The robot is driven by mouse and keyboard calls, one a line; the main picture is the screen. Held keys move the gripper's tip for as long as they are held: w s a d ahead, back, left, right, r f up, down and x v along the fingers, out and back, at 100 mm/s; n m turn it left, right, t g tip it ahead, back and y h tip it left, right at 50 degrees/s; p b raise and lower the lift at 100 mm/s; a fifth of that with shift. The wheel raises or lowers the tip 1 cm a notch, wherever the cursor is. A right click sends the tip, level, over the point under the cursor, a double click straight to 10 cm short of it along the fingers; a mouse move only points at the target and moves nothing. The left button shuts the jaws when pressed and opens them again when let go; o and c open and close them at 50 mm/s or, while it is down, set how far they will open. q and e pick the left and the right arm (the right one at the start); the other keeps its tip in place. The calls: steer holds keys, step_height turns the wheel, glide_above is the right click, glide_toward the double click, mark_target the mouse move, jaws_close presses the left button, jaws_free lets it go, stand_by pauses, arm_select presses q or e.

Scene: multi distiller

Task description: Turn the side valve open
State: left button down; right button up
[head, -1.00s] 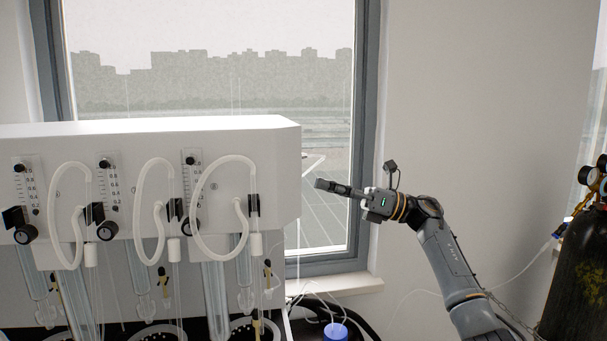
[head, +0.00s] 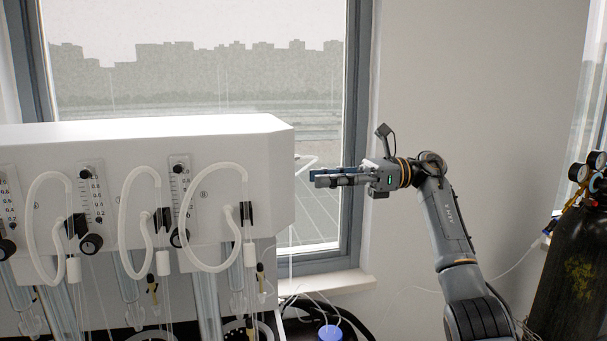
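The white distiller (head: 262,150) fills the left half of the head view, with its right end facing the window. I cannot make out a side valve; the distiller's right side face is turned away from this view. My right gripper (head: 314,177) is in the air just right of the distiller's right end, with its fingers pointing left toward it. A small gap shows in the picture between the fingertips and the casing. The two fingers lie nearly one over the other, so their opening is unclear. Nothing shows between them. My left gripper is out of view.
Flowmeters (head: 179,192) with black knobs and looped white tubes (head: 199,225) line the distiller's front. A black gas cylinder (head: 575,290) with gauges stands at far right. A blue-capped container (head: 330,333) sits below. The window (head: 190,80) is behind.

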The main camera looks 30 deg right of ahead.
steer(key=shift+p+x, duration=0.55)
steer(key=shift+x, duration=1.75)
steer(key=shift+s, duration=0.1)
jaws_close()
